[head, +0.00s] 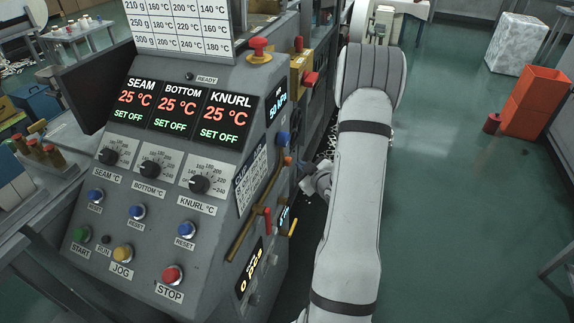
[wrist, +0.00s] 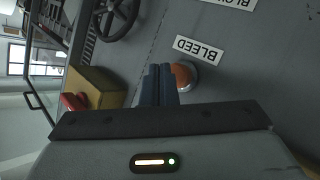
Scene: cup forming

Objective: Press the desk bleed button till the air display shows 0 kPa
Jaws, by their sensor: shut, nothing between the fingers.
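The bleed button (wrist: 184,74), an orange cap in a pale ring, shows in the wrist view under the BLEED label (wrist: 198,50), which reads upside down. My gripper (wrist: 160,70) is shut and empty. Its dark fingertips lie just left of the button in that view and overlap its left edge; I cannot tell whether they touch it. The air display (head: 278,105) on the desk's right side face shows blue digits in the head view, seen at a steep slant; they look like 50 kPa.
The control desk (head: 150,225) carries heater displays, knobs and several buttons. A yellow box with a red knob (wrist: 73,101) and a black handwheel (wrist: 117,18) are near my gripper in the wrist view. Open floor (head: 450,200) lies right of my arm.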

